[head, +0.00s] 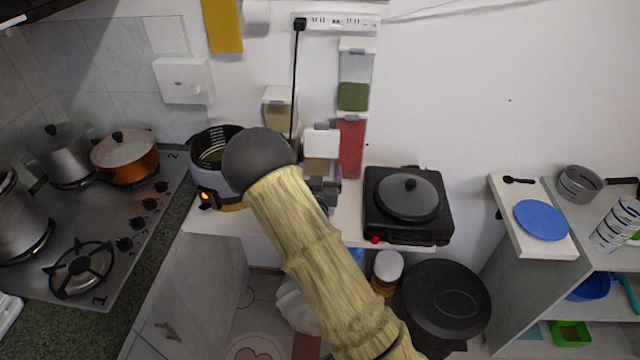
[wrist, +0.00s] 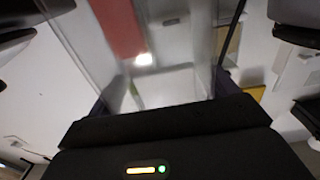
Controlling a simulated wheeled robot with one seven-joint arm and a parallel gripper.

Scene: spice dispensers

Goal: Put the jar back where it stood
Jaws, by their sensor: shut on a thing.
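A clear jar (head: 320,165) with a white top and tan contents in its lower part is held upright in front of the wall, in the head view. My gripper (head: 322,188) is shut on it from the near side, partly hidden behind my forearm. In the wrist view the jar's clear walls (wrist: 175,80) fill the space between the fingers. Similar dispensers are on the wall: one with tan contents (head: 278,112) to the left, one green (head: 353,95) and one red (head: 350,148) to the right. I cannot tell whether the held jar touches the wall.
A multicooker (head: 207,180) stands left of my gripper on a white counter (head: 350,205), and a hot plate with a lidded pan (head: 408,195) stands right. A black cord (head: 294,90) hangs from the power strip (head: 336,22). The wall further right is bare.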

